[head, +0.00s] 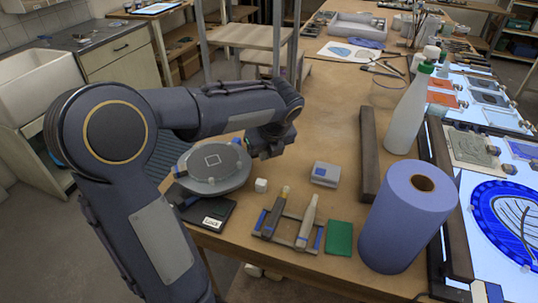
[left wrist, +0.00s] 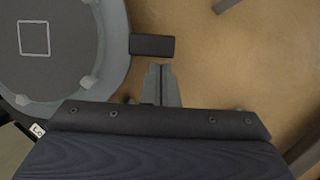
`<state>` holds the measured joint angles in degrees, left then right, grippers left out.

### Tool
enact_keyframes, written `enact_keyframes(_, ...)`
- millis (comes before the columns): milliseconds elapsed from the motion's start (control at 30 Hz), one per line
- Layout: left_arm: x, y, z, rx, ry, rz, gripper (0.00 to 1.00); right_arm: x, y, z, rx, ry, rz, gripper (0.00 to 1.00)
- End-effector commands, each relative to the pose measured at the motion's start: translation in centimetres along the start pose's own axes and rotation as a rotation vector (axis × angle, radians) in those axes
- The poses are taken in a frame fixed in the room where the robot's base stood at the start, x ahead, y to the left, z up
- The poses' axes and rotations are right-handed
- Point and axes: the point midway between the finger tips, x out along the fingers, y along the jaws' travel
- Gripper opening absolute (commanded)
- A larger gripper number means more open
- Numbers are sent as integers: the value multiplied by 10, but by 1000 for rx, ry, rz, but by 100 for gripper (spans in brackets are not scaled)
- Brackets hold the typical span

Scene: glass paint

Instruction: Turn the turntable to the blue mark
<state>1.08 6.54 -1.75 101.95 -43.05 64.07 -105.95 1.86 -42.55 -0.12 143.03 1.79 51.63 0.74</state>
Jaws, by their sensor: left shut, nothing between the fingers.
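The turntable (head: 213,168) is a round grey disc with a pale square outline on top, at the left end of the wooden table. Small blue spots show at its rim, one at the far right and one at the left; I cannot tell which is the blue mark. My left gripper (head: 263,153) is low at its right side. In the left wrist view the turntable (left wrist: 60,50) fills the upper left. A dark block (left wrist: 152,45) sits at its rim, just beyond the tips of my shut, empty left gripper (left wrist: 160,72). Contact with the block is unclear. My right gripper is out of view.
A white cube (head: 261,185), a grey box with a blue patch (head: 325,174), a tool rack (head: 290,229) and a green block (head: 339,238) stand nearby. A blue roll (head: 405,220) and a bottle (head: 407,115) stand to the right. A dark scale (head: 208,212) lies in front.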

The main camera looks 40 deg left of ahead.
Motion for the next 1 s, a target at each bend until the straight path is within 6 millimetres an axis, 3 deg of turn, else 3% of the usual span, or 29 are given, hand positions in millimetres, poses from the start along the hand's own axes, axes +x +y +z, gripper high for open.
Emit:
enact_keyframes(467, 0, 0, 2, -9, 1, 4, 0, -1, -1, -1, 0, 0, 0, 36)
enact_keyframes(1000, 5, -3, 18, -123, 1, 51, 0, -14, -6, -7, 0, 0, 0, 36)
